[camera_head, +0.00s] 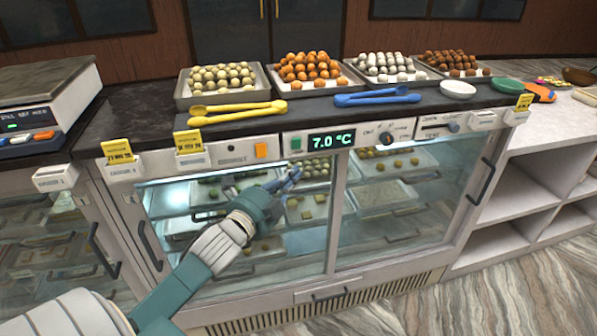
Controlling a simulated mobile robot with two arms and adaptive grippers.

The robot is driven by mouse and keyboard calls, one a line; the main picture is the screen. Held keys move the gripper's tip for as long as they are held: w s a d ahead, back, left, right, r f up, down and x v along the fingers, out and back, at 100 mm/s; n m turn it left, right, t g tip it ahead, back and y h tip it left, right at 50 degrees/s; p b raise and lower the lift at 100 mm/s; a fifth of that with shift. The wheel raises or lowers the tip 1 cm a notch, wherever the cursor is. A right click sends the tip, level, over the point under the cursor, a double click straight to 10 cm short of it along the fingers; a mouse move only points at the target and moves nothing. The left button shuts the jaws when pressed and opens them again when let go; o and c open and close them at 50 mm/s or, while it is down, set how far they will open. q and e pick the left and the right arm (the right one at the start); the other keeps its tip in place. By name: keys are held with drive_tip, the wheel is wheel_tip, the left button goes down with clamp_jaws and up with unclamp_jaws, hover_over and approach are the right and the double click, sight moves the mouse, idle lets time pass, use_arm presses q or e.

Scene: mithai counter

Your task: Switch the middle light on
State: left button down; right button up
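The middle glass display case has a control panel (222,155) along its top front. The panel carries an orange rocker switch (261,150), a green switch (296,144) beside the 7.0 °C display (331,140), and a round dark knob (386,137) to the right. Small labels are too blurred to read. A bright glow shows inside the case's left end (178,194). My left gripper (294,174) is in front of the glass, just below the green switch and display, and appears apart from them. Its fingers look close together and hold nothing visible. My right gripper is not in view.
Trays of round sweets (219,101), yellow tongs (237,112), blue tongs (377,97) and a white bowl (458,89) stand on the dark counter. A scale (40,100) is at left. Door handles (150,246) protrude from the case. White shelves (519,190) stand at right.

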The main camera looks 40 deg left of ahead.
use_arm(q)
drive_tip(key=s+b, duration=0.1)
drive_tip(key=s, duration=0.5)
drive_tip(key=shift+d+f, duration=0.2)
drive_tip(key=shift+d, duration=0.1)
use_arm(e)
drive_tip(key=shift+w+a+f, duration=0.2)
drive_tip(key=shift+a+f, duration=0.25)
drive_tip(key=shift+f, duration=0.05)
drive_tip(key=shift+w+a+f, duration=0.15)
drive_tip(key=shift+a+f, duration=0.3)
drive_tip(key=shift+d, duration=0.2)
